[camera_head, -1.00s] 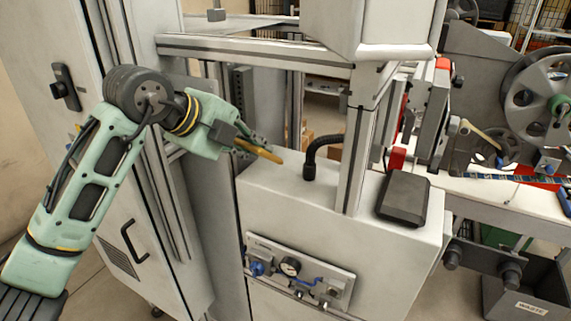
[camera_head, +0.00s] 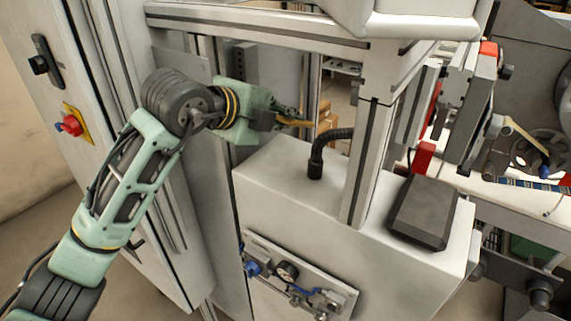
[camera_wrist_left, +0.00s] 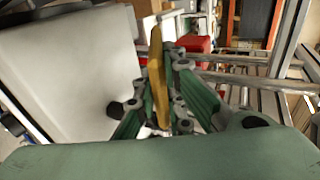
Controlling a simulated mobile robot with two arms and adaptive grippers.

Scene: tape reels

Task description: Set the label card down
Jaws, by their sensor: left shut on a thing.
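The label card (camera_head: 296,123) is a thin yellow-brown piece seen nearly edge-on in the head view. My left gripper (camera_head: 282,115) is shut on it and holds it out to the right, seen above and behind the white machine housing. In the left wrist view the card (camera_wrist_left: 157,65) stands as a narrow upright strip between the green fingers (camera_wrist_left: 163,92). Its face and any print cannot be read. My right gripper is not in view.
A black hose (camera_head: 318,160) rises from the white housing (camera_head: 270,190), near the card in the picture. A metal post (camera_head: 367,150) and a dark box (camera_head: 424,212) stand to the right. The housing's left top is bare. A red button (camera_head: 70,125) is on the left cabinet.

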